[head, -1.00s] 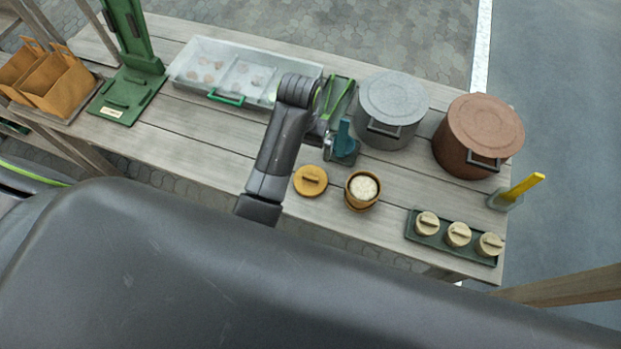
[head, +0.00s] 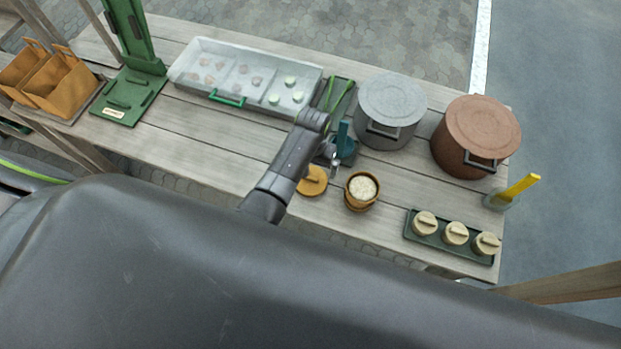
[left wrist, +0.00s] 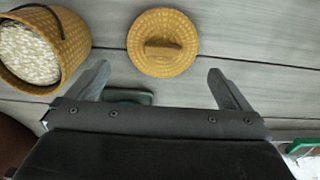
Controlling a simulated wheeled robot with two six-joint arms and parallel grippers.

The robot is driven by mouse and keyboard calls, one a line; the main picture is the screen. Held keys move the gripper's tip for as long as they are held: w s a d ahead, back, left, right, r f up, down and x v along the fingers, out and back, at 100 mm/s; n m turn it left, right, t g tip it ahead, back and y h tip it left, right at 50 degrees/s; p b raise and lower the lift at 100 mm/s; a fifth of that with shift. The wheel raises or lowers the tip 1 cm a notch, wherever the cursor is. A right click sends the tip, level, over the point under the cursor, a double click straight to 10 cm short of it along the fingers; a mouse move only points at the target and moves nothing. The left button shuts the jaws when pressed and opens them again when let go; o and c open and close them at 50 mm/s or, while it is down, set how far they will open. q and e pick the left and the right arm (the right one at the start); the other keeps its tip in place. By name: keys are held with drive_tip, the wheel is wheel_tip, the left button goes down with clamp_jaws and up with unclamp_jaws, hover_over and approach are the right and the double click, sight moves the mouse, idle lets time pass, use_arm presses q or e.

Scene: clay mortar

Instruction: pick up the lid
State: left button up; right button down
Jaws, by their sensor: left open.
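The lid (head: 312,182) is a round, tan woven disc with a bar handle on top. It lies flat on the table near the front edge, partly covered by my arm in the head view. In the left wrist view the lid (left wrist: 162,43) shows whole, ahead of the fingertips. My left gripper (left wrist: 160,83) is open and empty, its two fingers apart. In the head view the left gripper (head: 333,162) hangs just behind the lid. The woven basket (head: 361,193), full of white grains, stands right of the lid and also shows in the left wrist view (left wrist: 30,52).
A grey pot (head: 391,108) and a brown pot (head: 475,135) stand behind to the right. A green tray (head: 443,244) holds 3 small lidded jars at front right. A clear divided case (head: 205,57) lies behind.

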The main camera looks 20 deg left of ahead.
sight(310, 177)
use_arm(q)
drive_tip(key=shift+s+a+f+p, duration=0.1)
drive_tip(key=shift+s+f+p, duration=0.15)
drive_tip(key=shift+f, duration=0.85)
drive_tip(key=shift+s+a+f+p, duration=0.1)
drive_tip(key=shift+f+p, duration=0.1)
drive_tip(key=shift+f, duration=1.5)
drive_tip(key=c, duration=0.7)
